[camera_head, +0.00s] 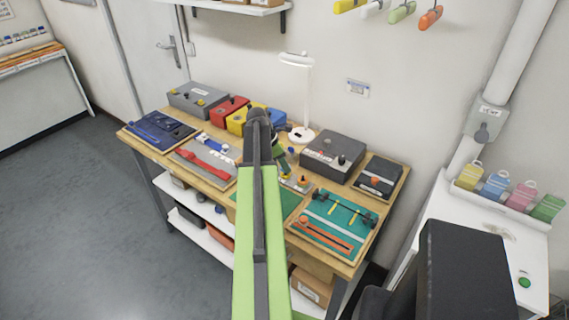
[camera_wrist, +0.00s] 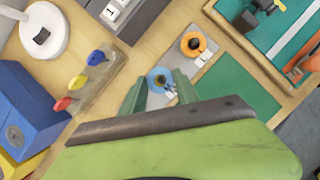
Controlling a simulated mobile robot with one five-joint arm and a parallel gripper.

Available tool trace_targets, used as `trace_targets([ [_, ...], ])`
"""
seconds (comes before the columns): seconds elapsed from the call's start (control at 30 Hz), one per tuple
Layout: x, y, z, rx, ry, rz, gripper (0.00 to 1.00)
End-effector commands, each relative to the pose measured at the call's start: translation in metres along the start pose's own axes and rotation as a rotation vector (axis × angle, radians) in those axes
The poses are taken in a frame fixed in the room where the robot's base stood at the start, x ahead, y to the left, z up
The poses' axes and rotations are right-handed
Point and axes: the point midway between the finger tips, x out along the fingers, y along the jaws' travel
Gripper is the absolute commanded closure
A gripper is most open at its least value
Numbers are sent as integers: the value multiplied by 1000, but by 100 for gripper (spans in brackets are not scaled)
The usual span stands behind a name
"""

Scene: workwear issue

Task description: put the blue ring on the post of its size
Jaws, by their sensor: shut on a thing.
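The blue ring (camera_wrist: 153,76) shows in the wrist view between the two green fingers of my gripper (camera_wrist: 160,85), which are shut on it. It is over a small grey board (camera_wrist: 208,62). A dark post-like tip shows in the ring's opening; I cannot tell whether the ring is around a post or above it. An orange ring (camera_wrist: 186,47) sits around a dark post at the other end of the board. It also shows in the head view (camera_head: 301,180). There my arm hides the blue ring and most of my gripper.
A rack with blue, yellow and red knobs (camera_wrist: 78,82) stands beside the grey board. A white lamp base (camera_wrist: 30,35) and blue box (camera_wrist: 28,110) are close by. A green mat (camera_wrist: 235,88) lies flat on the other side. A grey box (camera_head: 333,152) stands behind.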

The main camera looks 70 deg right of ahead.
Motion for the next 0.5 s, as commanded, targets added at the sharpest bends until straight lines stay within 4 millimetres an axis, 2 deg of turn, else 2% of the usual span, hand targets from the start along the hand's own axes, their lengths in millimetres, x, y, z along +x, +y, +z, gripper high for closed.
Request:
trace_targets([
  [0.2,0,0,0,0,0,0,100],
  [0.23,0,0,0,0,0,0,62],
  [0.4,0,0,0,0,0,0,40],
  [0.5,0,0,0,0,0,0,38],
])
